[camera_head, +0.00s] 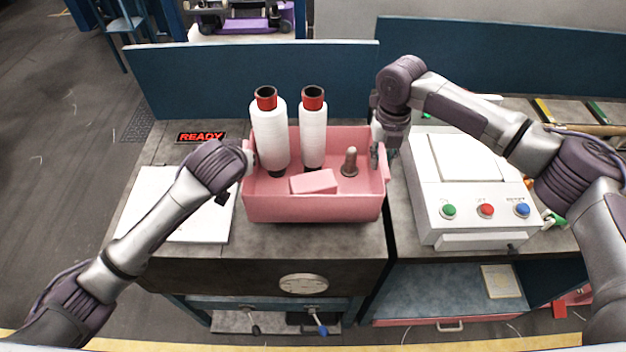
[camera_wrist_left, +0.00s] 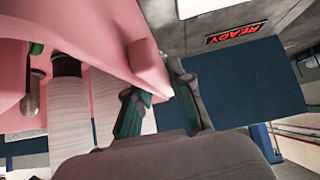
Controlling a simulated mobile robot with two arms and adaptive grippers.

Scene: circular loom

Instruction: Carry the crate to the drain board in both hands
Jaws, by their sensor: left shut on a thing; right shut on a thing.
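The pink crate (camera_head: 312,208) is at the middle of the grey bench, upright; I cannot tell whether its base touches the bench. It holds two white thread spools (camera_head: 269,138) (camera_head: 313,138), a pink block (camera_head: 313,182) and a brown-grey peg-like piece (camera_head: 349,162). My left gripper (camera_head: 247,161) is shut on the crate's left end; the left wrist view shows its fingers around a pink lug (camera_wrist_left: 148,68). My right gripper (camera_head: 381,154) is shut on the crate's right end, its fingertips partly hidden. A flat white board (camera_head: 160,205), possibly the drain board, lies left of the crate.
A white machine (camera_head: 465,200) with green, red and blue buttons stands close on the right. A READY sign (camera_head: 201,137) is behind the white board. Blue panels (camera_head: 240,75) close off the back of the bench. My left forearm passes over the white board.

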